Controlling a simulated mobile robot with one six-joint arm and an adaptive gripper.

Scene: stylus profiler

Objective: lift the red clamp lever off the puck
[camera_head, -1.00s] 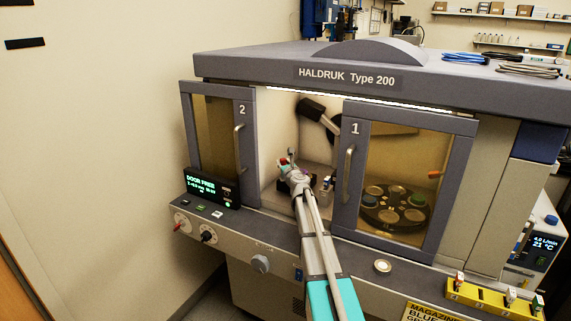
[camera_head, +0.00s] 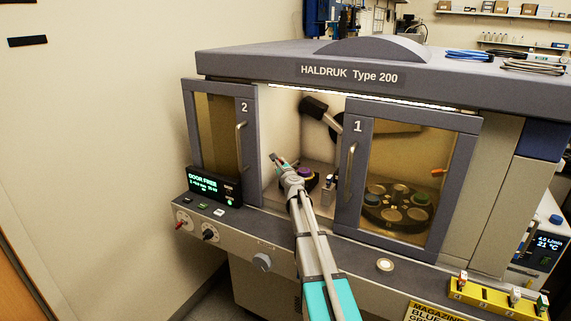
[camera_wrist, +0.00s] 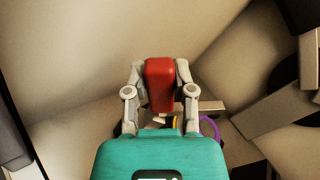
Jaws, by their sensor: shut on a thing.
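The red clamp lever (camera_wrist: 160,84) is between the two fingers of my gripper (camera_wrist: 160,70) in the wrist view. The fingers close on it from both sides. In the head view my gripper (camera_head: 277,160) is inside the open bay of the machine, to the left of a dark fixture with a purple top (camera_head: 304,174). A purple ring (camera_wrist: 212,128) shows behind my right finger in the wrist view. Most of the fixture is hidden there by my gripper, so I cannot make out the puck.
Door 2 (camera_head: 247,145) stands left of the opening and door 1 (camera_head: 352,180) right of it. A dark probe arm (camera_head: 315,107) hangs at the back of the bay. A small upright block (camera_head: 328,192) stands right of my arm. A round carousel (camera_head: 398,205) sits behind door 1's glass.

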